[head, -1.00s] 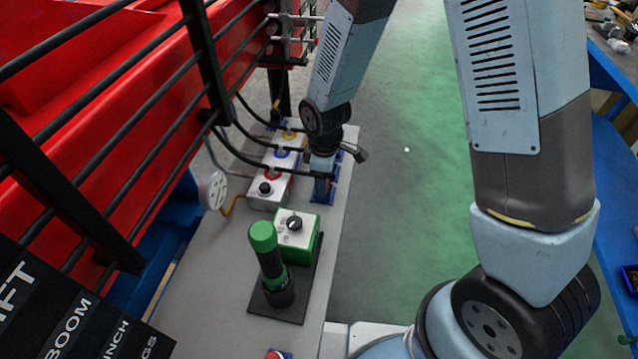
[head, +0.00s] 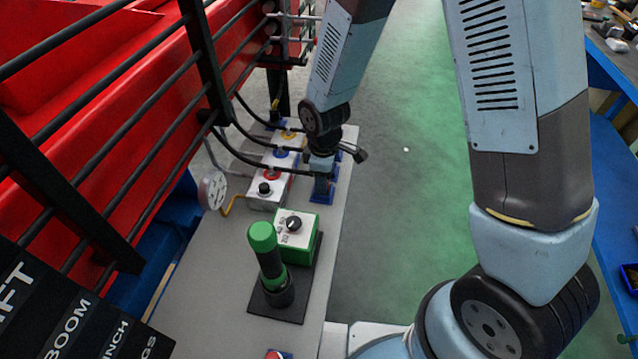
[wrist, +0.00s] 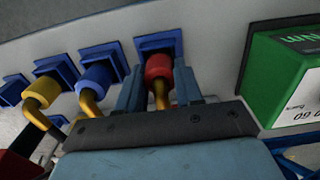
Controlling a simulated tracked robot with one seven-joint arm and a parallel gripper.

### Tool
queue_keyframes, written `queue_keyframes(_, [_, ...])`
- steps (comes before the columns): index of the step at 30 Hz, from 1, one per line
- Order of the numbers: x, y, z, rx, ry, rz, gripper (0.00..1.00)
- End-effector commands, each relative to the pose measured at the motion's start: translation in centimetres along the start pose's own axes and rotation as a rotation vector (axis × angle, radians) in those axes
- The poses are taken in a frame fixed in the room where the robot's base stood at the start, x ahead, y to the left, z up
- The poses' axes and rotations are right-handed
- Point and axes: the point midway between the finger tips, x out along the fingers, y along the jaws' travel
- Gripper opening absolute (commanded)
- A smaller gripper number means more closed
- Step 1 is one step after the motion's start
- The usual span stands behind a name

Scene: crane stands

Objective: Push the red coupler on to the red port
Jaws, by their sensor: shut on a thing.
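The red coupler (wrist: 158,68) is between the two fingers of my gripper (wrist: 158,88) in the wrist view. Its gold elbow shows below the red collar. It stands at a blue square holder (wrist: 150,40); I cannot tell whether it is fully seated there or slightly clear. In the head view my gripper (head: 322,188) points down at the right side of the grey bench, and the coupler is hidden. The red port (head: 271,174) is a red ring on the white block, left of my gripper and apart from it.
Blue (wrist: 96,78) and yellow (wrist: 42,90) couplers stand left of the red one in the wrist view. A green box (head: 295,235) and a green-topped handle (head: 268,255) stand nearer me. Black hoses cross the white block. Open floor lies right of the bench.

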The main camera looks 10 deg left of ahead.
Motion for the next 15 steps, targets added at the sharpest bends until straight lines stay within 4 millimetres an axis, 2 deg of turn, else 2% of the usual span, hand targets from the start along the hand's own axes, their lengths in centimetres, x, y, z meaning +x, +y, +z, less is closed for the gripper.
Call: queue_keyframes(15, [-2.1, 0.1, 0.0, 0.001, 0.001, 0.001, 0.01])
